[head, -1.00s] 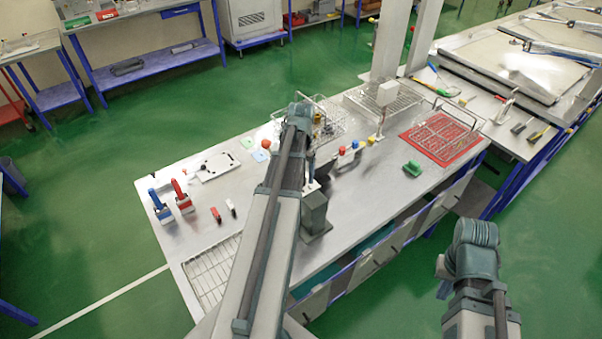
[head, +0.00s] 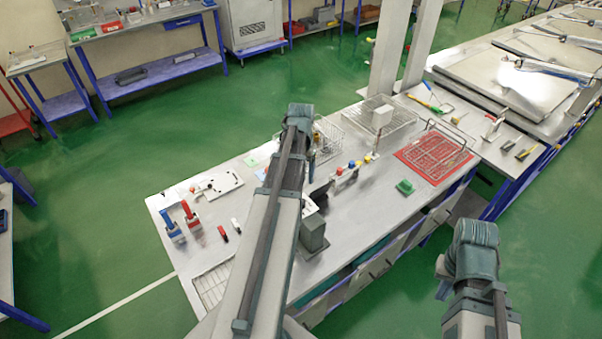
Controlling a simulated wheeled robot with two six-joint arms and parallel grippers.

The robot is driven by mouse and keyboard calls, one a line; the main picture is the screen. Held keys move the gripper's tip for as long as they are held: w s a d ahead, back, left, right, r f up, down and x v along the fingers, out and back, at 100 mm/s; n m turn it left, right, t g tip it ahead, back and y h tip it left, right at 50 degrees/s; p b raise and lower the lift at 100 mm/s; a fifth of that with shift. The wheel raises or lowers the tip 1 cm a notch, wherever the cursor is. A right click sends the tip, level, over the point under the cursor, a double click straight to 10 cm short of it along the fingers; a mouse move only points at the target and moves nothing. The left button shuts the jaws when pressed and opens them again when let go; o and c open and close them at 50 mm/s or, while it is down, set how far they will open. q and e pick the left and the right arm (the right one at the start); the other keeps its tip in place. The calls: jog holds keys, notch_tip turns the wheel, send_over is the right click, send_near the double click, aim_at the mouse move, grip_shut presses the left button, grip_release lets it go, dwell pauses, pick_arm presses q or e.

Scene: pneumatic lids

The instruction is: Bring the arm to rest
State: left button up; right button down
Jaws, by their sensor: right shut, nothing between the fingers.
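My right arm (head: 473,262) stands folded at the lower right, over the green floor just off the bench's front side. My right gripper (head: 443,288) shows only in small part beside that arm's bend. It is shut and holds nothing, and its fingertips cannot be made out. My left arm (head: 268,235) reaches up through the middle of the view, across the bench, with its bend at the top. The left gripper is hidden behind that arm.
The grey bench (head: 350,222) carries a red mat with a wire rack (head: 433,158), a green block (head: 405,187), a dark grey box (head: 313,234), and red (head: 191,215) and blue (head: 173,230) tools. Open green floor (head: 90,240) lies left.

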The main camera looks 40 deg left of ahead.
dwell(0.4)
pick_arm(q)
jog(key=d+f+m+b, duration=0.2)
jog(key=d+f+b, duration=0.5)
jog(key=d, duration=0.4)
jog(key=d+f+m+b, duration=0.1)
jog(key=d+f+b, duration=0.6)
jog(key=d, duration=0.3)
jog(key=s+d+f+m+b, duration=0.1)
jog(key=s+d+f+b, duration=0.2)
jog(key=d, duration=0.2)
jog(key=s+d+f+m+b, duration=0.1)
jog(key=s+d+f+b, duration=0.2)
jog(key=d, duration=0.3)
jog(key=s+d+f+m+y+b, duration=0.1)
jog(key=s+d+f+b, duration=0.2)
jog(key=d, duration=0.3)
jog(key=shift+s+d+f+b, duration=0.15)
jog(key=shift+s+f+b, duration=0.2)
jog(key=shift+f+b, duration=0.45)
